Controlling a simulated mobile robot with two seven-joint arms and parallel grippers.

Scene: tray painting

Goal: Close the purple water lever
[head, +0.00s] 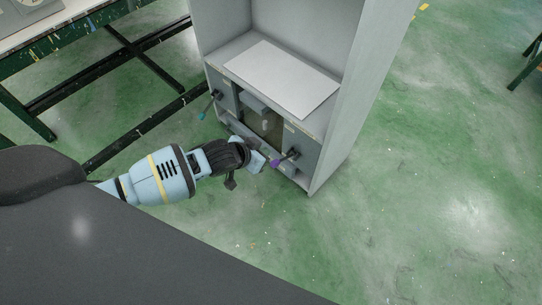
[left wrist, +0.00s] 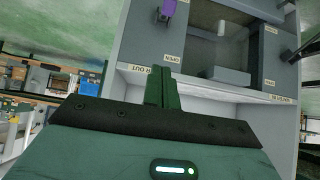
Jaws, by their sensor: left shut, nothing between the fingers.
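The purple water lever (head: 279,161) sticks out from the lower right front of the grey cabinet (head: 357,80) in the head view. Its purple handle also shows at the top of the left wrist view (left wrist: 168,9), near a label reading OPEN. My left gripper (head: 259,161) is shut and empty, just left of the purple handle; I cannot tell whether it touches it. In the left wrist view the closed fingers (left wrist: 158,86) stand below the handle in the picture. My right gripper is not in view.
A lever with a teal handle (head: 203,114) is on the cabinet's left front. A white panel (head: 283,78) lies on the cabinet's ledge above a dark window (head: 262,124). A green-framed table (head: 40,48) stands at upper left. The green floor right of the cabinet is clear.

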